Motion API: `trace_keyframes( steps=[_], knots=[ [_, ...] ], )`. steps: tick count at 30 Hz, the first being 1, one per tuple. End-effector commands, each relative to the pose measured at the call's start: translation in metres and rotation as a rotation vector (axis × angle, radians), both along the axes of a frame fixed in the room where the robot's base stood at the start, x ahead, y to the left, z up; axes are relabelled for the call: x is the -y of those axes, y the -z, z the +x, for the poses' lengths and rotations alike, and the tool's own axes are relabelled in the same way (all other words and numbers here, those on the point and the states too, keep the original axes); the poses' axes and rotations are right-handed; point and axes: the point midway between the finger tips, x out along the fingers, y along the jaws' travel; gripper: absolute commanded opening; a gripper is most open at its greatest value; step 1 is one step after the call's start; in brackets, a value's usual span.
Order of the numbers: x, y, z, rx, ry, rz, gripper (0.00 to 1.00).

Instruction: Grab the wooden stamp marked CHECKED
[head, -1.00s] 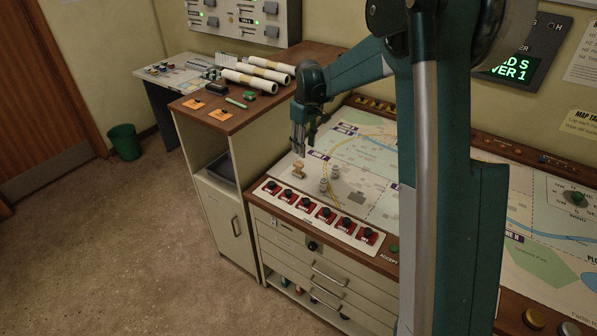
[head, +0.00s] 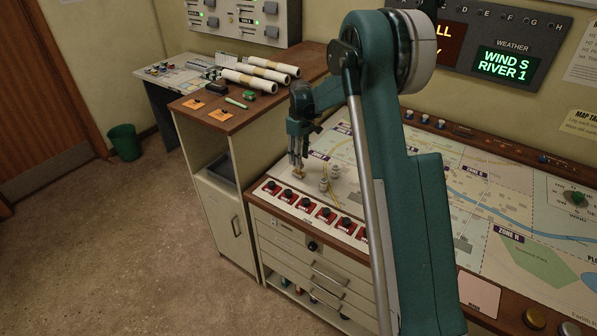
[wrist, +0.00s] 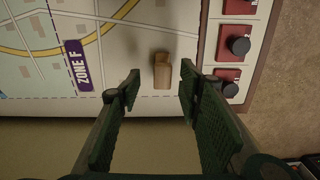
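A small wooden stamp (head: 298,174) stands on the left edge of the map desk, behind the row of red plates. In the wrist view the wooden stamp (wrist: 162,70) shows on the pale map border, right of the ZONE F label. No CHECKED marking can be read on it. My gripper (head: 297,163) points down just above the stamp. In the wrist view my gripper (wrist: 160,82) is open, with one finger on each side of the stamp's line. Nothing is held, and no contact with the stamp shows.
Small grey pieces (head: 323,185) stand on the map just right of the stamp. Red plates with black knobs (head: 304,202) line the desk's front edge; some show close by in the wrist view (wrist: 235,47). A wooden-topped cabinet with rolled papers (head: 249,81) stands to the left.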

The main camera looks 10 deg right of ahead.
Motion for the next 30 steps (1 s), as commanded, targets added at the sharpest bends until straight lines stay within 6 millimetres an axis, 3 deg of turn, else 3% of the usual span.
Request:
trace_keyframes(
  steps=[5, 15, 30],
  knots=[
    [0.0, 0.002, 0.0, 0.0, 0.0, 0.0, 0.35],
    [0.0, 0.024, 0.0, 0.0, 0.0, 0.0, 0.35],
    [-0.001, 0.033, -0.001, 0.0, 0.0, 0.0, 0.35]
  ],
)
